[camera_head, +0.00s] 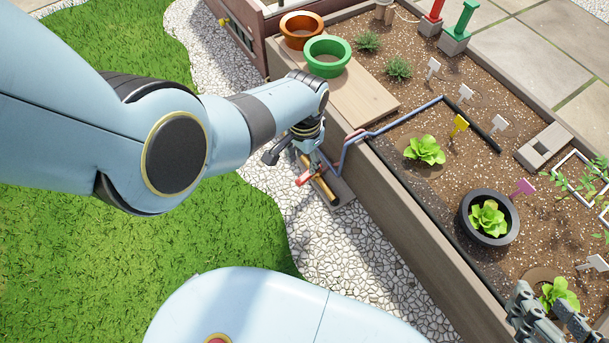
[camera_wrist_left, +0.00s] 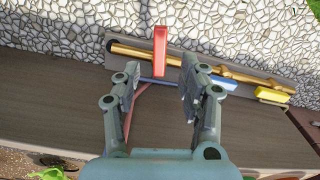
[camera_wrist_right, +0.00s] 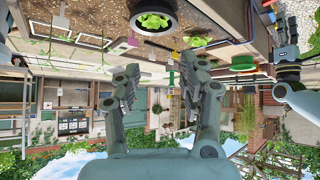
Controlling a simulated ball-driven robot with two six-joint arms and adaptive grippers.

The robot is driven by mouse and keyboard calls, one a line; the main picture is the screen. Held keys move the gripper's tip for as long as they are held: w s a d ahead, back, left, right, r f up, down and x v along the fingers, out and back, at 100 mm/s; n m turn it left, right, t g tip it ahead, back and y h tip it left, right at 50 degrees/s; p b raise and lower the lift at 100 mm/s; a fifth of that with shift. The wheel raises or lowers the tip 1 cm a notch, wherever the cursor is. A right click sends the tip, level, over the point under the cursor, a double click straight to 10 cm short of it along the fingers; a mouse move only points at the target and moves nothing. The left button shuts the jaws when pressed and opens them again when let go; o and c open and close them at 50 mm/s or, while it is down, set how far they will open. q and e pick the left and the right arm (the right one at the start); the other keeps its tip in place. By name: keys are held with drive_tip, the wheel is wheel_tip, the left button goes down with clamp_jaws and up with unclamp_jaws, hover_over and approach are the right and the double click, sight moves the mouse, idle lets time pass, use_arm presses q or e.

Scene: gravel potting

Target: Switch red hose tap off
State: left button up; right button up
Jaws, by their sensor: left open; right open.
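The red hose tap handle (camera_wrist_left: 160,52) stands out from a brass pipe (camera_wrist_left: 235,76) in the left wrist view. My left gripper (camera_wrist_left: 156,78) is open, with one finger on each side of the handle's lower end; I cannot tell whether either touches it. A blue handle (camera_wrist_left: 215,82) and a yellow handle (camera_wrist_left: 271,95) are further right along the pipe. In the head view the red handle (camera_head: 304,180) shows just below my left gripper (camera_head: 295,148), which partly hides the taps. My right gripper (camera_head: 548,308) is open and empty over the bed's near right corner.
The pipe's backing board (camera_head: 346,197) is beside the raised bed's wooden wall (camera_head: 425,240). Red and blue hoses (camera_head: 352,137) run over the bed edge. A green pot (camera_head: 326,57) and an orange pot (camera_head: 301,30) stand on the bed's far-left end. White gravel lies below the wall.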

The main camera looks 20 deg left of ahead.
sight(304, 177)
use_arm(q)
wheel_tip(304, 177, down, 3)
drive_tip(key=shift+s+r+b, duration=0.1)
drive_tip(key=shift+b, duration=0.7)
wheel_tip(304, 177, down, 3)
drive_tip(key=shift+r+b, duration=0.2)
drive_tip(key=shift+b, duration=0.8)
wheel_tip(304, 177, down, 2)
drive_tip(key=shift+f+b, duration=0.1)
drive_tip(key=shift+b, duration=0.75)
use_arm(e)
drive_tip(key=w+a+r+n+t+y, duration=0.1)
drive_tip(key=w+r+t, duration=0.4)
drive_tip(key=r, duration=0.5)
drive_tip(key=w+a+r+n+t+y, duration=0.1)
drive_tip(key=w+a+r+t+y, duration=0.1)
drive_tip(key=w+r+t, duration=0.3)
drive_tip(key=shift+r+n+t, duration=0.4)
drive_tip(key=shift+r+t, duration=1.5)
drive_tip(key=shift+r, duration=1.15)
use_arm(q)
clamp_jaws()
